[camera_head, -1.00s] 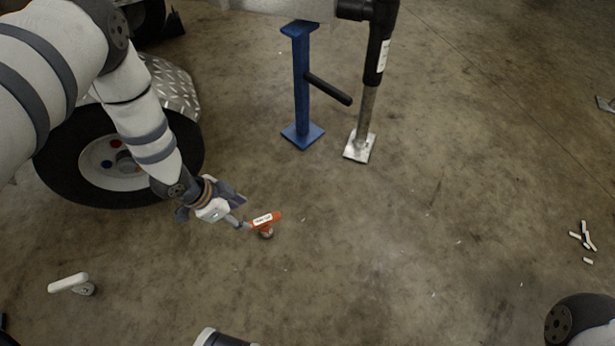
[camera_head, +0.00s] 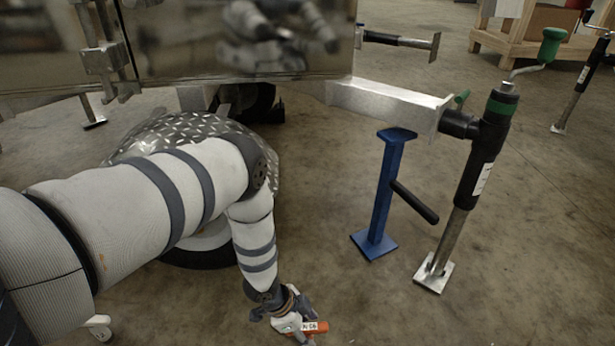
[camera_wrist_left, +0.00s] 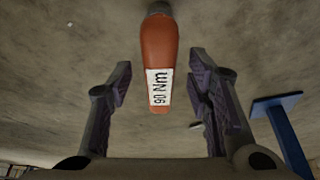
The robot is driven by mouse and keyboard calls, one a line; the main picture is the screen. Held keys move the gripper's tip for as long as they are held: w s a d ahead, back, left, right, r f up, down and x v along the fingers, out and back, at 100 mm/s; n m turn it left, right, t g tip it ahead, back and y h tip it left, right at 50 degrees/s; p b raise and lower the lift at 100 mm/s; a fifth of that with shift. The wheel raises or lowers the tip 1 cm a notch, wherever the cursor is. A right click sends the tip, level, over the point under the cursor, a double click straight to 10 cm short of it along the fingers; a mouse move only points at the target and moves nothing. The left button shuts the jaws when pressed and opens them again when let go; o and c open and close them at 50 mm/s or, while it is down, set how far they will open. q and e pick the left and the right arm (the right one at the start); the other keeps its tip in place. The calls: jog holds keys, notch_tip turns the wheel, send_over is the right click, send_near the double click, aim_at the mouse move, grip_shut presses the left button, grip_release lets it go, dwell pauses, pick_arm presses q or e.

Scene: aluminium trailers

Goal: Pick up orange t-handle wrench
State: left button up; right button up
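The orange t-handle wrench (camera_head: 319,327) is at the bottom of the head view, low near the concrete floor. Its orange handle (camera_wrist_left: 158,55) bears a white "90 Nm" label in the left wrist view. My left gripper (camera_head: 300,322) is right at it, partly covering it in the head view. In the left wrist view, the two dark fingers of my left gripper (camera_wrist_left: 160,80) stand open on either side of the handle, with a visible gap on each side. The wrench's lower part is hidden. My right gripper is not in view.
A blue stand (camera_head: 384,195) and a jack leg (camera_head: 470,180) on a metal foot stand to the right. The trailer (camera_head: 240,45) with its tread-plate fender (camera_head: 185,130) lies behind my left arm. A white handle (camera_head: 98,322) shows at lower left. Floor at lower right is clear.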

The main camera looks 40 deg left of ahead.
pick_arm(q)
grip_shut()
jog(key=shift+r, duration=0.1)
